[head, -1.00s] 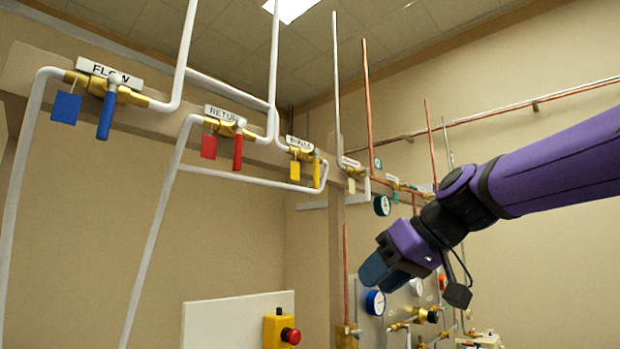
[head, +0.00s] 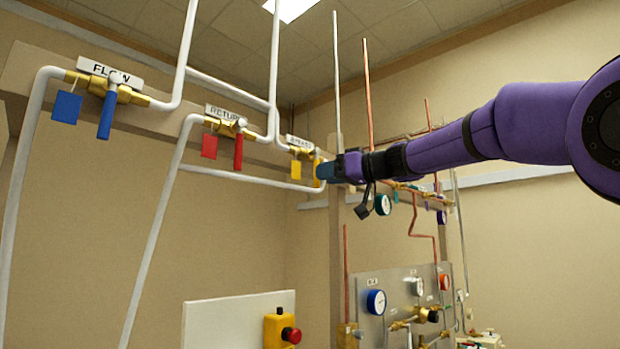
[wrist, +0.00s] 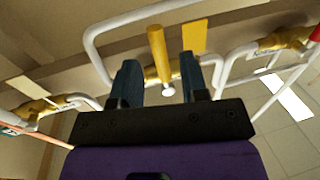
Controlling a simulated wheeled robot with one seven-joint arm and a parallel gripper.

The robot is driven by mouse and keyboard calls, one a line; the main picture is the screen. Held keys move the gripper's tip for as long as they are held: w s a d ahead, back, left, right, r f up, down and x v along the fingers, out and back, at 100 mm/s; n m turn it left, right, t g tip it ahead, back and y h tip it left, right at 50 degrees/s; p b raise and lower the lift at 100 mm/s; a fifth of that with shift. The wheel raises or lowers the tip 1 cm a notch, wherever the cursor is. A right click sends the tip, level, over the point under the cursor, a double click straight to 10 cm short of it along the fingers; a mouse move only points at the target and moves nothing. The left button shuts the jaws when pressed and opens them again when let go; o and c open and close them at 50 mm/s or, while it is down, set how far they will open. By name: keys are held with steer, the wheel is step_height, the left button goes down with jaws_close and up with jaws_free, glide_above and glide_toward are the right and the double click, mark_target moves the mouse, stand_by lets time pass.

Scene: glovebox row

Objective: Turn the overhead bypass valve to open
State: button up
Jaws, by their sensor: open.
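The bypass valve (head: 302,153) is brass, on the overhead white pipe, under a partly covered label. Its yellow handle (head: 317,165) hangs down, across the pipe, beside a flat yellow tag (head: 295,170). My gripper (head: 324,171) is at the handle from the right and hides part of it. In the wrist view my gripper (wrist: 157,72) is open, with one dark blue finger on each side of the yellow handle (wrist: 158,55). I cannot tell whether either finger touches it. The yellow tag (wrist: 194,37) is outside the fingers there.
Left along the beam are the return valve with red handle (head: 238,151) and the flow valve with blue handle (head: 107,115). White pipes rise around them. A gauge panel (head: 372,285) and a red stop button (head: 291,335) are lower down.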

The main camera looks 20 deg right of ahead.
steer(key=shift+x, duration=2.8)
jaws_close()
